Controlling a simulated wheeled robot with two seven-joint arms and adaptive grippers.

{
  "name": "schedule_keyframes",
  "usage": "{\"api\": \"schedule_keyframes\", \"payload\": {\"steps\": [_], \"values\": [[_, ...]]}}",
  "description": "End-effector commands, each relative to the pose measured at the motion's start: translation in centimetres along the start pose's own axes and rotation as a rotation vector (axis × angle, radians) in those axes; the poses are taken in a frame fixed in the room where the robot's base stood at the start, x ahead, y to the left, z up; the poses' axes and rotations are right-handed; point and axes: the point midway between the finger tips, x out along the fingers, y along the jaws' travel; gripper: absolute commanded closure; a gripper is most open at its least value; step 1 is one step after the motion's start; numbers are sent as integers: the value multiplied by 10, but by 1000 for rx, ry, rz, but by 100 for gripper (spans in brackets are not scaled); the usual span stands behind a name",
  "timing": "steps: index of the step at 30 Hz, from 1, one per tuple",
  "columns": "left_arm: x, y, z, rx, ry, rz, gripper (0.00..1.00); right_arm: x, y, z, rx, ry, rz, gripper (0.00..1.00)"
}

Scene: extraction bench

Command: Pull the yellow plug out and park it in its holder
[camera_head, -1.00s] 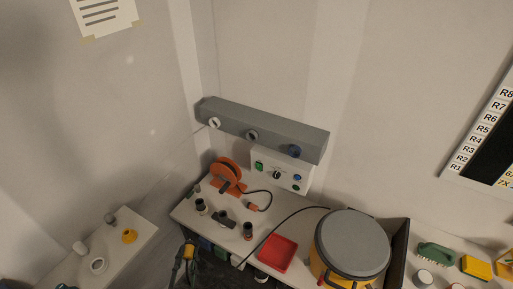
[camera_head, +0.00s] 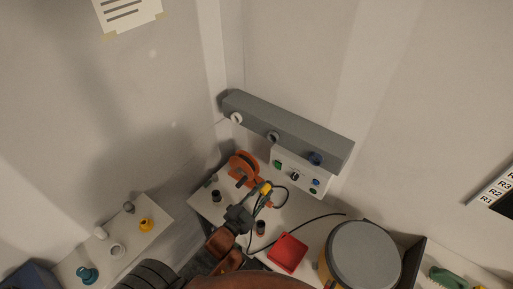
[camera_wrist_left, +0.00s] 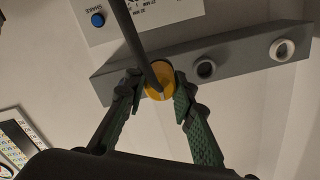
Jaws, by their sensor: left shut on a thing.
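My left gripper (camera_head: 256,197) is shut on the yellow plug (camera_head: 265,188), above the bench in front of the grey wall bar (camera_head: 290,128). The left wrist view shows the plug (camera_wrist_left: 157,84) between the two green-padded fingers (camera_wrist_left: 157,92), with a dark cable or rod crossing over it. Behind it in that view are the bar's white and dark sockets. A yellow fitting (camera_head: 146,224), possibly the holder, stands on the pale side shelf (camera_head: 155,205) at left, well apart from the gripper. My right gripper is not in view.
An orange reel (camera_head: 243,167), a control box (camera_head: 300,175) and a red tray (camera_head: 288,252) lie around the bench. A large grey-lidded drum (camera_head: 362,255) stands at right. White, grey and teal fittings share the side shelf. A black cable crosses the bench.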

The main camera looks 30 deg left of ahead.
Motion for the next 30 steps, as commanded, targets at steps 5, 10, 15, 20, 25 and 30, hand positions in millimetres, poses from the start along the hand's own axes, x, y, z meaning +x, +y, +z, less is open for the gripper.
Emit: {"api": "schedule_keyframes", "payload": {"steps": [5, 10, 15, 20, 25, 30], "values": [[41, -78, -18, 8, 17, 6, 100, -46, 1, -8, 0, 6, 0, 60], [59, -113, -21, 0, 23, 5, 100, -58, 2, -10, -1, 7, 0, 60], [64, -122, -21, -3, 24, 3, 100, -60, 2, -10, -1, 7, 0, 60], [64, -122, -20, -4, 24, 3, 100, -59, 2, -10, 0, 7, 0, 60], [63, -122, -21, -4, 24, 3, 100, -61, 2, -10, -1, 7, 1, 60], [68, -122, -22, -4, 26, 1, 100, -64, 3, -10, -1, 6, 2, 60]]}}
